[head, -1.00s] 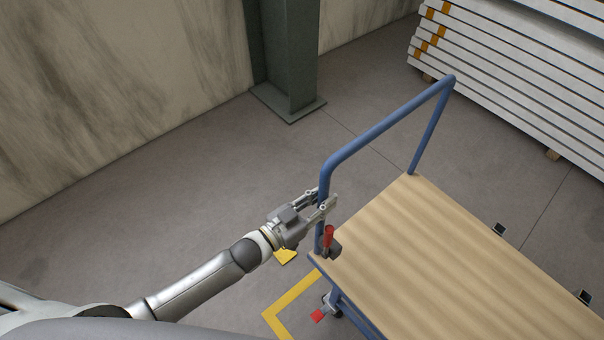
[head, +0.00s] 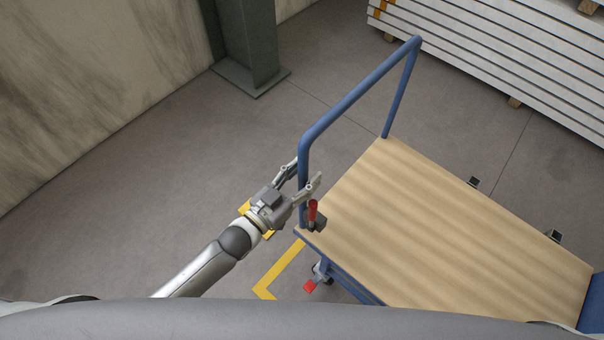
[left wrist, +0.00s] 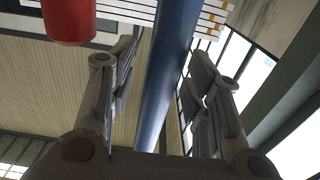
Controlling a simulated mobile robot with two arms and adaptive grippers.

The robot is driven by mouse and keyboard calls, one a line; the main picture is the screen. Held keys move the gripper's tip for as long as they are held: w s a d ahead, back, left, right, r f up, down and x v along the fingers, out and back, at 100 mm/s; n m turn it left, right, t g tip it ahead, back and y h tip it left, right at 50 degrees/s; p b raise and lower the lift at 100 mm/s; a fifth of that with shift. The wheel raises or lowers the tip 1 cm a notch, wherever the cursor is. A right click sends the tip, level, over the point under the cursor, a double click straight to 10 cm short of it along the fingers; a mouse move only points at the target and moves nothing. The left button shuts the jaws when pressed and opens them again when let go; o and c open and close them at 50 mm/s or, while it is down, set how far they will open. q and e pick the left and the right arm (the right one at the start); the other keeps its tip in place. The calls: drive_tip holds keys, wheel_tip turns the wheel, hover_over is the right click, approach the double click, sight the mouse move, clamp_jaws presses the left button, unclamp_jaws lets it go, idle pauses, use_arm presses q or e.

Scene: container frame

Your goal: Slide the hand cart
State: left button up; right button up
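The hand cart has a light wooden deck (head: 440,230) and a blue tube handle (head: 362,92) at its far left end. My left gripper (head: 308,169) is at the near upright of the handle, just above the deck's corner. Its fingers are apart, one on each side of the upright. In the left wrist view the blue tube (left wrist: 168,80) runs between the open fingers (left wrist: 165,75), with gaps showing on both sides. A red lever (head: 312,210) stands at the deck corner beside the gripper; it also shows in the left wrist view (left wrist: 68,20). My right gripper is not in view.
A stack of pale panels (head: 490,60) lies at the back right. A dark green column (head: 248,45) stands by the stained wall (head: 90,90). Yellow floor tape (head: 278,272) runs near the cart's caster. The grey floor left of the cart is clear.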

use_arm(q)
drive_tip(key=v, duration=1.2)
drive_tip(key=shift+a, duration=0.1)
